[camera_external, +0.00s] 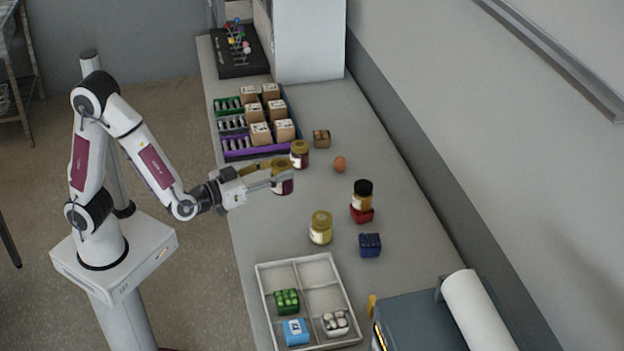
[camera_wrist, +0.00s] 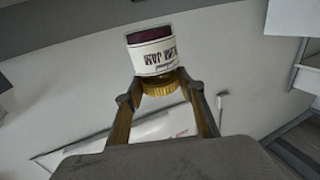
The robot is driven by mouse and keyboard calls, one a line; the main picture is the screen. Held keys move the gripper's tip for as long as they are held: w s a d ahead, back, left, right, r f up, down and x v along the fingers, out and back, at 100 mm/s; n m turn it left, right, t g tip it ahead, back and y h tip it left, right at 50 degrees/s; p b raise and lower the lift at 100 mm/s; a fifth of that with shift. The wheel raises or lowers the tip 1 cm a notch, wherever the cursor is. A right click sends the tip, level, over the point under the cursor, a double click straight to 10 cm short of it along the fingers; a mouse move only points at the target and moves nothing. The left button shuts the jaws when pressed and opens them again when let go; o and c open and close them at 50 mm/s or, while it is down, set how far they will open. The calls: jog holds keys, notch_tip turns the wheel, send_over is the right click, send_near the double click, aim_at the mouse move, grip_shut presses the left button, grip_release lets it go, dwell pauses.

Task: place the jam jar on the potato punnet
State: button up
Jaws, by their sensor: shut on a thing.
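My gripper (camera_external: 272,168) is shut on a jam jar (camera_external: 284,186) with a gold lid, dark contents and a white label. A small brown punnet (camera_external: 321,139), probably the potato punnet, sits on the table behind and to the right of my gripper. Nothing is seen on top of it; its contents are too small to make out.
Another gold-lidded dark jar (camera_external: 300,154) stands close behind the held jar, near the brown punnet. An egg-like brown object (camera_external: 340,164), a yellow jar (camera_external: 321,228), a dark-lidded jar (camera_external: 362,195) on a red punnet, and a blue punnet (camera_external: 370,245) stand nearby.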

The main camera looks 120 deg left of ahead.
jog(key=a+r, duration=0.2)
jog(key=a, duration=2.5)
jog(key=s+a+f+n+g+y, duration=0.1)
jog(key=s+a, duration=0.7)
jog(key=a, duration=0.3)
jog(key=s+a+f+n+g, duration=0.1)
jog(key=s+a+g, duration=0.1)
jog(key=s+a, duration=0.75)
jog(key=shift+w+a+f, duration=0.1)
jog(key=shift+w+f, duration=0.15)
jog(key=shift+f, duration=0.55)
jog(key=shift+w+a+f, duration=0.1)
jog(key=shift+w+f, duration=0.15)
jog(key=shift+f, duration=0.6)
jog(key=shift+w+a+f, duration=0.1)
jog(key=shift+w+f, duration=0.15)
jog(key=shift+f, duration=0.55)
notch_tip(320, 180, down, 6)
jog(key=shift+f, duration=0.15)
